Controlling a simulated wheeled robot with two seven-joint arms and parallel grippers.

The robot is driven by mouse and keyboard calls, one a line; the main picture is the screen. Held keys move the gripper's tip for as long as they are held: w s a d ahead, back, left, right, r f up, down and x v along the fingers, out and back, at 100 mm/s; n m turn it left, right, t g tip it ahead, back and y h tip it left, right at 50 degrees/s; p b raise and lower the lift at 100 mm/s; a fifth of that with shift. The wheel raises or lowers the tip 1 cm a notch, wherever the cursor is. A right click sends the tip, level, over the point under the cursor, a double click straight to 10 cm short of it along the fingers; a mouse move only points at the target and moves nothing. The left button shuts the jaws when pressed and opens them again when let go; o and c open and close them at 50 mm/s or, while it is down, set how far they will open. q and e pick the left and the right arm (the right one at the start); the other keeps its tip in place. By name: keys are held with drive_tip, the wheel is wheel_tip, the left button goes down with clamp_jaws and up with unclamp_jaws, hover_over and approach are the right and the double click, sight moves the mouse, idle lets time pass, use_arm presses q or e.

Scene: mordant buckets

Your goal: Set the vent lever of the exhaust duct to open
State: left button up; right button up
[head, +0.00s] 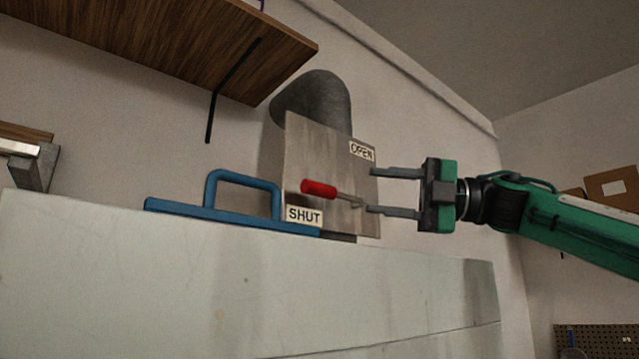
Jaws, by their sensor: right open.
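The exhaust duct (325,97) is a dark grey rounded pipe against the wall, with a flat metal plate (312,155) in front of it. The vent lever (319,189) has a red grip and a thin metal rod. Its grip points left, slightly raised, above the SHUT label (304,215) at the plate's lower left. The OPEN label (362,151) is at the plate's upper right. My right gripper (370,190) is open at the plate's right edge, its two fingers pointing left. The lever's pivot end lies near the lower fingertip; I cannot tell whether they touch. My left gripper is out of view.
A blue handle on a bar (225,212) stands left of the plate, on the top edge of a pale cabinet or panel (200,270). A wooden shelf (170,40) with a black bracket overhangs at upper left. Open air lies above my right gripper.

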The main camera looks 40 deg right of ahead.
sight(330, 191)
drive_tip(key=x, duration=0.1)
drive_tip(key=p+x, duration=0.1)
drive_tip(key=x, duration=0.2)
drive_tip(key=shift+w+d+p, duration=0.25)
drive_tip(key=shift+w+p, duration=0.1)
drive_tip(key=shift+w, duration=0.05)
drive_tip(key=p+x, duration=0.2)
drive_tip(key=x, duration=0.3)
drive_tip(key=shift+w+a+p, duration=0.15)
drive_tip(key=shift+w+p, duration=0.15)
drive_tip(key=shift+w, duration=0.2)
drive_tip(key=shift+w+a, duration=0.1)
drive_tip(key=shift+a, duration=0.25)
drive_tip(key=shift+w+a, duration=0.2)
drive_tip(key=shift+d+f, duration=0.1)
drive_tip(key=c, duration=0.9)
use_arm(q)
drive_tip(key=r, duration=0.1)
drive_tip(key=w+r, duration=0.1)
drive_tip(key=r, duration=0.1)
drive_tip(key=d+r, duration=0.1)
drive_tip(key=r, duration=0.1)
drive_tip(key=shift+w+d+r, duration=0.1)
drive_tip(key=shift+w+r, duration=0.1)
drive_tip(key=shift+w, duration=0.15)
use_arm(e)
clamp_jaws()
